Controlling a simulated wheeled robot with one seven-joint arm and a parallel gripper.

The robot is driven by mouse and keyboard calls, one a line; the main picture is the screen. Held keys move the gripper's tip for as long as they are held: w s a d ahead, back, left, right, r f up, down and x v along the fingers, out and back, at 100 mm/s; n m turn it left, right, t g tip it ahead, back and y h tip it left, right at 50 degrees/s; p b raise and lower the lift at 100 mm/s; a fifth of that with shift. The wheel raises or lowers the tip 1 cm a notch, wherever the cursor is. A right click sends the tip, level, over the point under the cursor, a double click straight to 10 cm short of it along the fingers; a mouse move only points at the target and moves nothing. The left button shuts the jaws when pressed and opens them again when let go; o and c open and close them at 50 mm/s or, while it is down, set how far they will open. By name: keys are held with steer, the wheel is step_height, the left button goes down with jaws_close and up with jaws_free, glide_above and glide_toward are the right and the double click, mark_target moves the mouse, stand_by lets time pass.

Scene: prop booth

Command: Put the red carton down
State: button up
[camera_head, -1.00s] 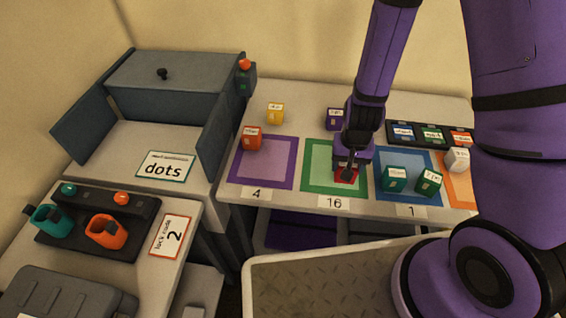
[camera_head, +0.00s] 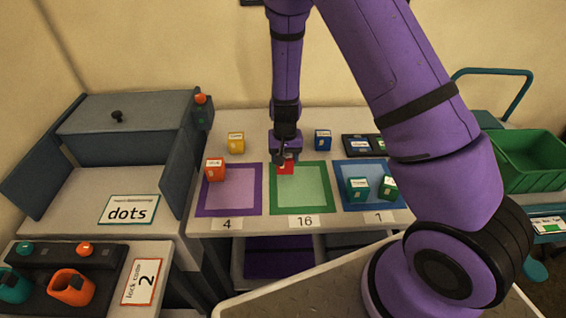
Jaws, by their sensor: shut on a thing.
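The red carton (camera_head: 286,169) is in my gripper (camera_head: 285,160), mostly hidden by the jaws, which are shut on it. It shows over the far left corner of the green-bordered mat (camera_head: 318,208) marked 16. I cannot tell whether it touches the table. An orange-red carton (camera_head: 214,170) stands at the far edge of the purple-bordered mat (camera_head: 243,210) marked 4, left of my gripper. Two teal cartons (camera_head: 357,188) stand on the blue-bordered mat (camera_head: 352,206) marked 1.
A yellow carton (camera_head: 236,142) stands behind left of my gripper, a blue carton (camera_head: 323,140) behind right. A grey open-fronted box (camera_head: 130,130) is at left. A green crate (camera_head: 530,165) is at far right. The middle of the green-bordered mat is bare.

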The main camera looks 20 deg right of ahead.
steer(key=shift+w, duration=0.45)
steer(key=shift+w+f, duration=0.2)
steer(key=shift+f, duration=1.65)
steer(key=shift+f, duration=0.1)
steer(key=o, duration=1)
